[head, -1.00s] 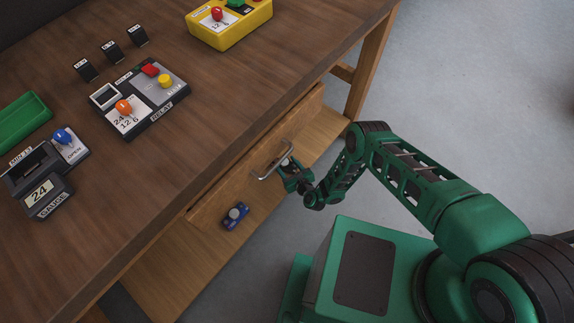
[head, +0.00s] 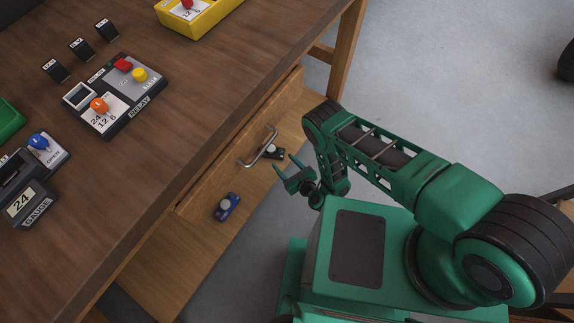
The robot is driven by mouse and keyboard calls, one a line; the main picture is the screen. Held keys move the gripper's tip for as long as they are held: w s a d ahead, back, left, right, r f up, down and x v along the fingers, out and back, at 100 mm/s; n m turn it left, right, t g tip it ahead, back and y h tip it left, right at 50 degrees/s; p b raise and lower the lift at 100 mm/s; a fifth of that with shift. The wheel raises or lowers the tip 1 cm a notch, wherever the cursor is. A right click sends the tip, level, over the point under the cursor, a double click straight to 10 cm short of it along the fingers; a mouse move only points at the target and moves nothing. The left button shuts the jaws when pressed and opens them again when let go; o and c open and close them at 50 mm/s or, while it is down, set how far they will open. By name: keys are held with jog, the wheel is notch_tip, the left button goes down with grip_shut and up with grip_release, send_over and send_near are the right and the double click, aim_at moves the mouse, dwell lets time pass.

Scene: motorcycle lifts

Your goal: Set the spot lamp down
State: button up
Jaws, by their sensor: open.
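The other is blue with a grey round face (head: 227,207), farther down and left. My gripper (head: 285,167) is open and empty, its green fingers spread.
The wooden drawer front (head: 220,165) with its metal handle (head: 258,147) is close to my gripper. The workbench top (head: 150,170) holds a relay box (head: 115,95), a gauge box (head: 25,195) and a yellow box (head: 205,18). Grey floor (head: 440,90) is clear at the right.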

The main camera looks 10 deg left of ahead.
jog(key=shift+s+d+r, duration=0.3)
jog(key=shift+s+d, duration=0.1)
jog(key=shift+d, duration=0.05)
dwell(0.5)
